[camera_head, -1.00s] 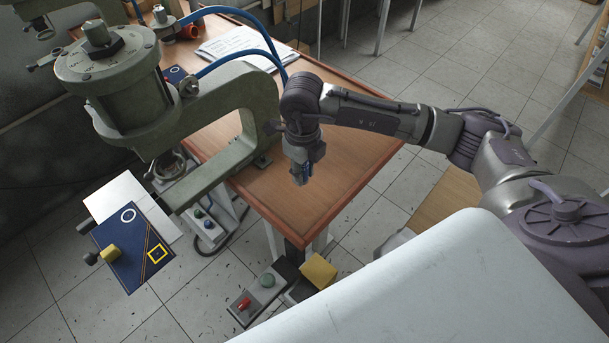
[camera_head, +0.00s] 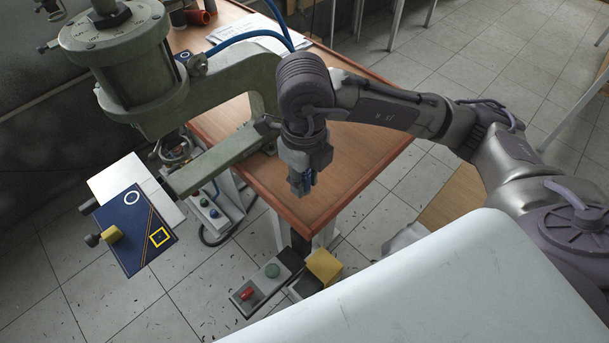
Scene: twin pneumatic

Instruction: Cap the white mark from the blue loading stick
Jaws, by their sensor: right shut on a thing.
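The white mark (camera_head: 132,198) is a white ring near the top of a dark blue plate (camera_head: 127,233) at the lower left. The plate also bears a yellow square outline and slanting stripes. My right gripper (camera_head: 300,187) points down above the wooden table, near its front corner, well to the right of the plate. It is shut on a small blue thing (camera_head: 307,180), which I take for the blue loading stick; the fingers hide most of it. No cap can be made out on it. My left gripper is out of view.
A grey-green press (camera_head: 120,55) with a C-shaped frame stands between my right gripper and the blue plate. A control box (camera_head: 262,283) with red and green buttons stands below the table (camera_head: 340,160).

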